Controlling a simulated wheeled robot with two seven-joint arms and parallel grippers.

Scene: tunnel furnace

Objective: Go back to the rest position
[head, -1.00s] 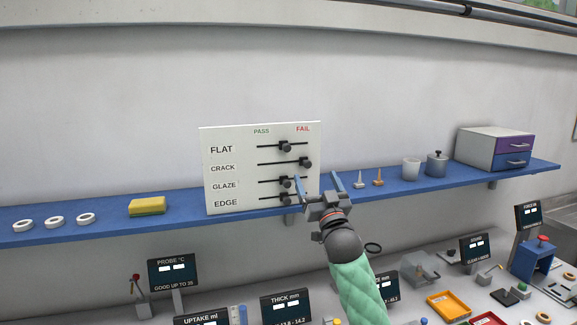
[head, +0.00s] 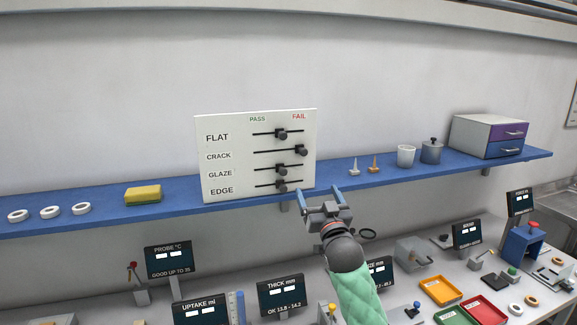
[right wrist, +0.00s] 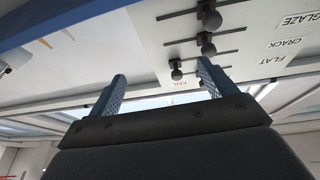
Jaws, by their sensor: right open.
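My right gripper (head: 321,196) is open and empty, in front of the blue shelf's edge and just below the right part of the white slider board (head: 210,170). The board stands on the shelf with rows FLAT, CRACK, GLAZE and EDGE. The CRACK knob (head: 301,151) is at the right, toward FAIL. The FLAT knob (head: 281,134), GLAZE knob (head: 282,171) and EDGE knob (head: 282,186) sit near the middle of their slots. In the right wrist view the open fingers (right wrist: 160,92) have nothing between them, and the board (right wrist: 245,45) shows beyond. My left gripper is out of view.
The blue shelf (head: 110,215) holds white rings (head: 50,212), a yellow sponge (head: 143,195), small cones, a cup (head: 406,156), a lidded pot (head: 431,151) and a drawer box (head: 485,130). Below, the bench carries display signs (head: 280,295), trays (head: 443,290) and instruments.

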